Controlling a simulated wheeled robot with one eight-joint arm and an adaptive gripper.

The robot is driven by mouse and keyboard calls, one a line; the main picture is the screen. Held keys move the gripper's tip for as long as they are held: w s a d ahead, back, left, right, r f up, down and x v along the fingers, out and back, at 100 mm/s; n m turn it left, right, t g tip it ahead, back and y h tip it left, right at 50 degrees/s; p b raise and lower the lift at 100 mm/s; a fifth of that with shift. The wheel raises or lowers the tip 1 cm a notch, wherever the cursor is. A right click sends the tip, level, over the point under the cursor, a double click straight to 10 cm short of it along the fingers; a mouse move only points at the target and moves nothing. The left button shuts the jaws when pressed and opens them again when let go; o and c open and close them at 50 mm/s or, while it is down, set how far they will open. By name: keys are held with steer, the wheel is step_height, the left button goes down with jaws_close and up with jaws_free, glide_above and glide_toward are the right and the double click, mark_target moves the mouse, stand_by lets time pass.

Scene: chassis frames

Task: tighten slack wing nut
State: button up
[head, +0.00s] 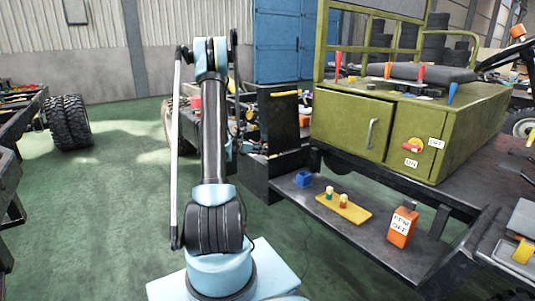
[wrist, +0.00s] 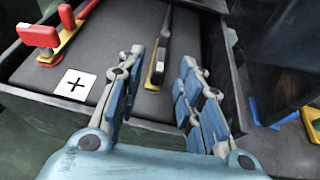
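My gripper (wrist: 163,75) is open in the wrist view, its blue-padded fingers spread apart with nothing between the pads. It is over the near edge of a dark box top (wrist: 115,45). A black bar with a yellow end (wrist: 157,72) lies on this top, beyond and between the fingers. A red clamp-like part (wrist: 40,36) on a yellow strip sits at the upper left, near a white plus label (wrist: 76,84). I cannot make out which part is the wing nut. In the head view my arm hides the gripper.
A shelf (head: 290,195) below holds a blue block (head: 303,180), a yellow plate (head: 325,202) with small pegs, and an orange box (head: 402,225). The green floor at left is open.

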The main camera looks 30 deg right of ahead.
steer(key=shift+x, duration=3.05)
jaws_close()
